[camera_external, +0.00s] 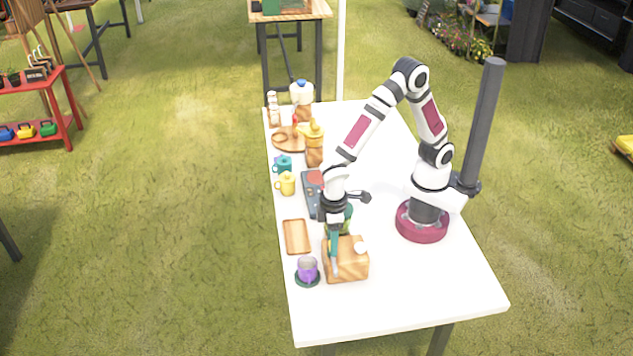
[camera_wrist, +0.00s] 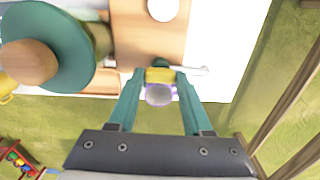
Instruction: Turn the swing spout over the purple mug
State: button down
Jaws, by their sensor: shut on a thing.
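The purple mug (camera_external: 307,268) stands on a dark green coaster (camera_external: 304,283), left of a wooden box (camera_external: 345,268) with a white knob on top. In the wrist view the box (camera_wrist: 125,35) fills the top middle, and purple edges of the mug (camera_wrist: 145,90) show behind my fingertips. My gripper (camera_external: 334,268) points down at the box's left front side. Its teal fingers (camera_wrist: 160,76) are shut on a yellow piece (camera_wrist: 160,75). The spout's outlet is hard to make out.
A wooden tray (camera_external: 287,237) lies behind the mug. A green lidded pot is mostly hidden by my arm; its round teal top (camera_wrist: 75,65) shows in the wrist view. Yellow (camera_external: 287,183) and teal (camera_external: 284,164) mugs stand farther back. The front right of the table is clear.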

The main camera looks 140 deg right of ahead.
jog(key=m, duration=0.4)
jog(key=shift+m, duration=0.3)
jog(key=m, duration=0.4)
jog(key=shift+m, duration=0.3)
jog(key=m, duration=0.4)
jog(key=shift+m, duration=2)
jog(key=shift+c, duration=1.6)
grip_release()
jog(key=shift+r, duration=0.15)
notch_tip(320, 180, up, 16)
jog(key=shift+f, duration=0.2)
